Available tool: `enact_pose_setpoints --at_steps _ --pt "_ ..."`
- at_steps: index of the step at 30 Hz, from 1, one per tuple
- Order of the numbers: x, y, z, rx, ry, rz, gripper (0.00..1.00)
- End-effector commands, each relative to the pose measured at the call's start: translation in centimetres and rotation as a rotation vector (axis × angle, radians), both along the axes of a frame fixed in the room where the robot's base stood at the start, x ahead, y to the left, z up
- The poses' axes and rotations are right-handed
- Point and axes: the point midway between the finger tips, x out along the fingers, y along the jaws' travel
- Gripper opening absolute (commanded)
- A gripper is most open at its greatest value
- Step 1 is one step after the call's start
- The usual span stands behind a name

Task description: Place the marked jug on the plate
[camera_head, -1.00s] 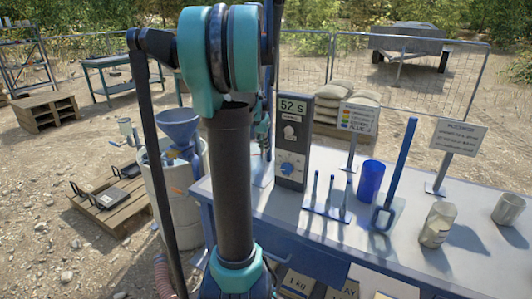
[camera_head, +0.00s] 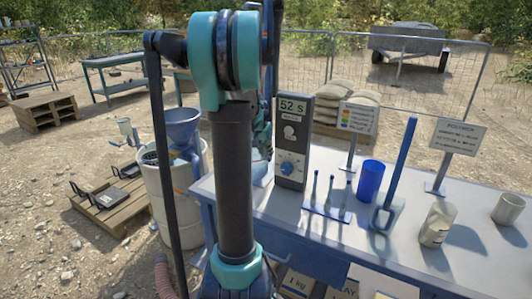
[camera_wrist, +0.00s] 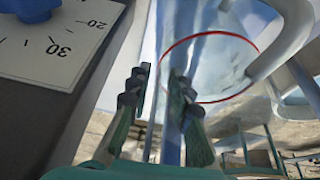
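In the wrist view a clear, pale blue vessel with a red ring around it (camera_wrist: 222,52) fills the upper middle, with a thick curved handle (camera_wrist: 287,45) at its right. It looks like the marked jug. My gripper (camera_wrist: 160,92) is in front of it, its two dark fingers apart with a gap between them. I cannot tell whether either finger touches the jug. In the head view my arm hides most of the gripper and the jug. I cannot make out the plate in either view.
A grey timer box (camera_head: 293,143) stands close by on the table (camera_head: 330,238); its dial (camera_wrist: 60,40) is at the wrist view's upper left. A blue cup (camera_head: 370,180), pale cups (camera_head: 437,224) and signs (camera_head: 458,138) stand to the right. A funnel (camera_head: 178,128) sits over a white barrel left of the table.

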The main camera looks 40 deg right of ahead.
Motion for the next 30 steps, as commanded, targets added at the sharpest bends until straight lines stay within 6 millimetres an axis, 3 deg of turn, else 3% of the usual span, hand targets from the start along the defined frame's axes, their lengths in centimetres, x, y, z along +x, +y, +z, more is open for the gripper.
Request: enact_pose_setpoints --at_steps 13,30 --pt "-0.1 0.3 0.9 0.0 0.0 0.001 0.26" --pt "-1.6 3.9 10.2 0.0 0.0 0.001 0.26"
